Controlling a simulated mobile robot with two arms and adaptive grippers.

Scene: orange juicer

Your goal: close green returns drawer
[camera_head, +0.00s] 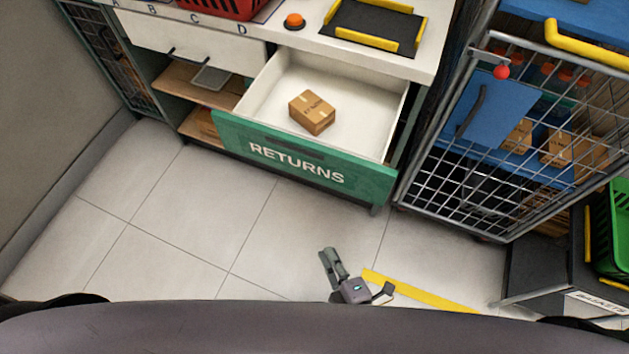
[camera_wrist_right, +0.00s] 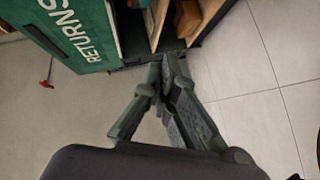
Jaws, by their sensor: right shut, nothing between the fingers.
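The green returns drawer (camera_head: 305,160) is pulled well out of the white counter. Its green front reads "RETURNS", and a small brown box (camera_head: 312,112) lies inside on the white bottom. My right gripper (camera_head: 333,264) is shut and empty, over the floor in front of the drawer and apart from it. In the right wrist view the shut fingers (camera_wrist_right: 166,78) point toward the lower edge of the counter unit, and part of the green drawer front (camera_wrist_right: 78,32) shows at the upper left. My left gripper is not in view.
A wire cage trolley (camera_head: 480,180) with a blue panel stands right of the drawer. The counter top holds a red crate (camera_head: 222,8), an orange button (camera_head: 294,21) and a black-and-yellow tray (camera_head: 336,31). A green basket (camera_head: 612,235) is at far right. The tiled floor before the drawer is mostly clear.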

